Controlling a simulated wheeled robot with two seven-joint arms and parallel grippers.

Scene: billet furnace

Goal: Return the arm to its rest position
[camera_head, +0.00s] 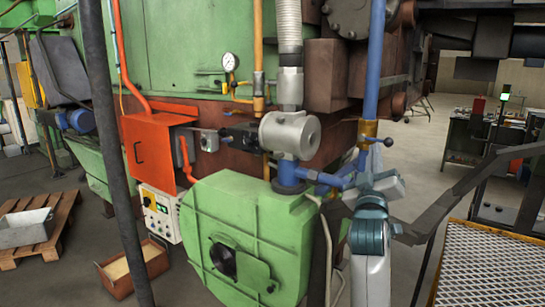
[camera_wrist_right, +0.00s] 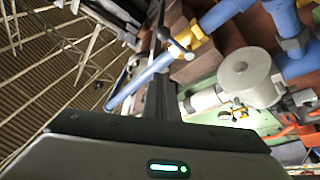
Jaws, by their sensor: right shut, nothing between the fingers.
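My right arm rises from the bottom of the head view, grey with a teal wrist joint. Its gripper (camera_head: 376,160) points up in front of the blue vertical pipe (camera_head: 374,70), just below a yellow valve with a blue lever (camera_head: 376,142). In the right wrist view the dark fingers (camera_wrist_right: 160,70) are together and hold nothing. The yellow valve (camera_wrist_right: 190,40) is just beyond them there; I cannot tell whether they touch it. My left arm and gripper are out of view.
The green furnace housing (camera_head: 235,235) and a grey cylinder (camera_head: 290,134) stand left of my right arm. A dark rail (camera_head: 450,195) and a grated platform (camera_head: 490,265) are to its right. Open floor lies behind at right. A dark pole (camera_head: 108,130) crosses the left side.

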